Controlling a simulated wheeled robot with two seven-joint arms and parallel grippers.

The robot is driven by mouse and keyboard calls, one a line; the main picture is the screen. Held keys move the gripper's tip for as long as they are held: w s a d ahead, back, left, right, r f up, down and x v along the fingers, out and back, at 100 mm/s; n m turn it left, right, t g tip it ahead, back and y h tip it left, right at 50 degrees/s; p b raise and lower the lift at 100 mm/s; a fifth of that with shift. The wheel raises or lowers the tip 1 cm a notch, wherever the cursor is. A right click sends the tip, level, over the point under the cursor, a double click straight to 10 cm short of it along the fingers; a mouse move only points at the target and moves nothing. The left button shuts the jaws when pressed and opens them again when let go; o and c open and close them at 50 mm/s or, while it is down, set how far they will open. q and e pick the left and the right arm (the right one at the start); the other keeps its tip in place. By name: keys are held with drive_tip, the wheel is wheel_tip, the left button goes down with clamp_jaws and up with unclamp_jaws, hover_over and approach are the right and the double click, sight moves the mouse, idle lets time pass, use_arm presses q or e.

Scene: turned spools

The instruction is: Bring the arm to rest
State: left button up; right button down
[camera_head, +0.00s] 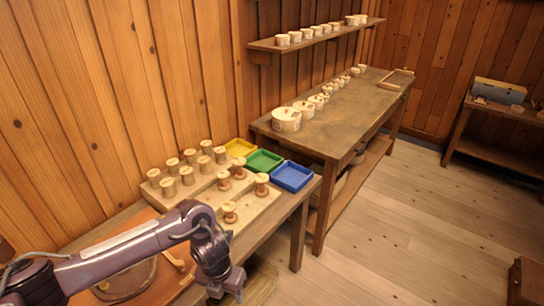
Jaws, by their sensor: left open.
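My left arm comes in from the lower left, over the near table. Its gripper (227,290) points down near the table's front edge, open, with nothing seen between its fingers. Several turned wooden spools stand on a pale two-level board (255,209) behind it; the lower row includes a spool (229,212) close behind my wrist and another (262,184) farther right. Taller pale spools (205,164) stand on the back level. My right gripper is out of view.
Yellow (239,147), green (264,161) and blue (292,176) trays sit right of the board. A long workbench (350,110) with round boxes (286,120) stands beyond, under a wall shelf (300,42). A round wooden piece (125,284) lies below my arm.

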use_arm(q)
drive_tip(key=w+d+f+n+t+h+b, duration=0.1)
drive_tip(key=d+f+n+h+b, duration=0.3)
drive_tip(key=d+f+n, duration=0.65)
drive_tip(key=s+a+f+n+t+h, duration=0.1)
drive_tip(key=s+a+f+n, duration=0.15)
drive_tip(key=f+n, duration=0.5)
drive_tip(key=s+a+f+n+t, duration=0.15)
drive_tip(key=a+f+n, duration=0.3)
drive_tip(key=f, duration=0.65)
drive_tip(key=s+a+f+n+y+b, duration=0.1)
drive_tip(key=s+a+f+n, duration=0.3)
drive_tip(key=s, duration=0.7)
drive_tip(key=s+a+f+n+g+y, duration=0.1)
drive_tip(key=s+a+f+n+y, duration=0.2)
drive_tip(key=s, duration=0.7)
drive_tip(key=s+a+f+n+g+y+b, duration=0.1)
drive_tip(key=s+a+f+n, duration=0.6)
drive_tip(key=s+f, duration=0.3)
drive_tip(key=shift+s+a+f+y+b, duration=0.4)
drive_tip(key=shift+s+a, duration=0.2)
drive_tip(key=shift+s, duration=0.2)
drive_tip(key=shift+g, duration=0.25)
drive_tip(key=shift+c, duration=1.3)
drive_tip(key=shift+s+a, duration=0.1)
drive_tip(key=shift+s, duration=0.05)
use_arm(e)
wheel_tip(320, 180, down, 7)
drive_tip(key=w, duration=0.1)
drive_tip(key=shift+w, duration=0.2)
